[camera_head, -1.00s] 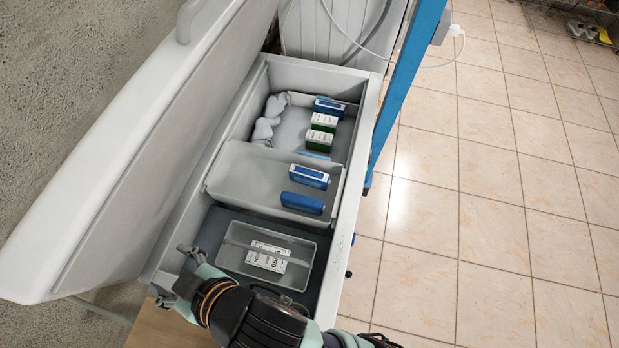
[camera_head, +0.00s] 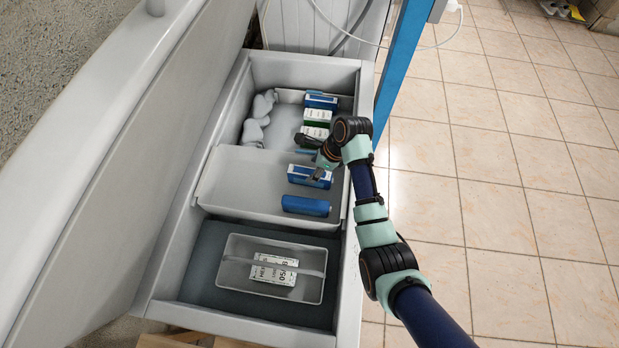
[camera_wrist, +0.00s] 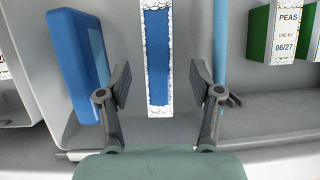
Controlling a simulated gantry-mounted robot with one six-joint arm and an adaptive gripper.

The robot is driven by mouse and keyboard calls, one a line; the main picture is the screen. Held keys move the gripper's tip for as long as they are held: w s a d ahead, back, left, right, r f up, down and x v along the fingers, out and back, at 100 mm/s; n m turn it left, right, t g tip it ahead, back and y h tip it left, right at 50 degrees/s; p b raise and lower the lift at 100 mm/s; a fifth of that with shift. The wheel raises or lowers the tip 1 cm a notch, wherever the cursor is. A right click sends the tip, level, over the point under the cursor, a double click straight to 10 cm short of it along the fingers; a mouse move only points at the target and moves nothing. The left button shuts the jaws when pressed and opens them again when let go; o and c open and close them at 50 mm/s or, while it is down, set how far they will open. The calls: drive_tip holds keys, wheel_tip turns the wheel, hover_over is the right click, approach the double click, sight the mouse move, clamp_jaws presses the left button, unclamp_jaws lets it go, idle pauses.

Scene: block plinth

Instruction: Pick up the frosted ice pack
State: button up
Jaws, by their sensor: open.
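The frosted ice pack (camera_head: 308,176), blue with a white frosted border, stands on edge in the middle grey basket. In the wrist view the frosted ice pack (camera_wrist: 157,55) shows its narrow top edge between and beyond my fingers. My gripper (camera_wrist: 160,86) is open, with one finger on each side of the pack's line and no visible grasp. In the head view my gripper (camera_head: 318,170) hangs over the pack and hides part of it. A plain blue pack (camera_head: 305,206) stands in front of it, and this plain pack (camera_wrist: 78,55) is left of my fingers.
Behind the basket are green-and-white boxes (camera_head: 317,117), one reading PEAS (camera_wrist: 287,30), another blue-and-white pack (camera_head: 320,101) and white lumps (camera_head: 255,125). A thin light-blue bar (camera_wrist: 220,45) is near my right finger. A labelled tray (camera_head: 240,277) sits at the front. Freezer walls surround everything.

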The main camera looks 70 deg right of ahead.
sight(310, 172)
drive_tip(key=b+x, duration=0.2)
drive_tip(key=x, duration=0.3)
drive_tip(key=shift+w+a+f+b, duration=0.1)
drive_tip(key=shift+a+b, duration=0.05)
drive_tip(key=shift+b, duration=0.15)
drive_tip(key=shift+w+f, duration=0.15)
drive_tip(key=shift+f, duration=0.05)
drive_tip(key=shift+r, duration=0.1)
drive_tip(key=shift+f+p, duration=0.25)
drive_tip(key=shift+p, duration=0.15)
drive_tip(key=shift+c, duration=0.2)
clamp_jaws()
